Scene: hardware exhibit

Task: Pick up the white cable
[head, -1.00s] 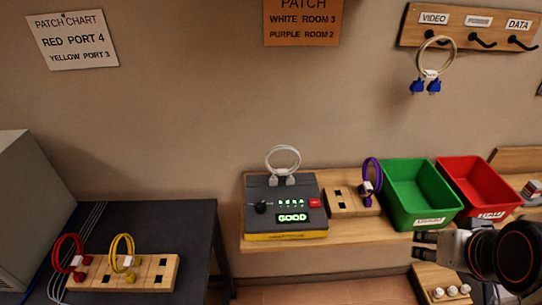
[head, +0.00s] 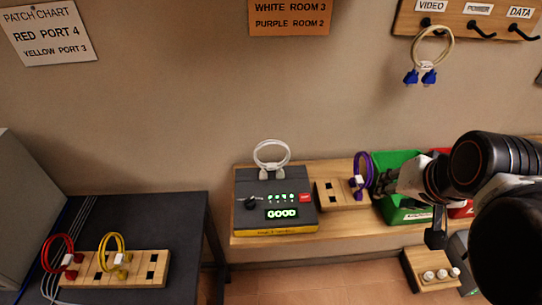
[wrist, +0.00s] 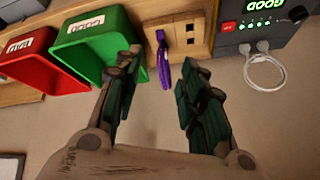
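The white cable (head: 271,155) is a loop standing up at the back of the grey tester box (head: 276,201), both its plugs at the box. In the wrist view the white cable (wrist: 266,74) shows at the upper right, beside the tester. My gripper (wrist: 158,70) is open and empty in the wrist view, its two fingers apart, with the cable to their right. In the head view my gripper (head: 388,184) is right of the tester, in front of the green bin, apart from the white cable.
A purple cable (head: 363,172) is plugged into a wooden socket block (head: 336,195) between the tester and my gripper. Green (head: 393,160) and red (wrist: 38,60) bins stand beyond it. Red (head: 57,251) and yellow (head: 112,250) cables sit at the left table. A cream cable (head: 433,42) hangs on a hook.

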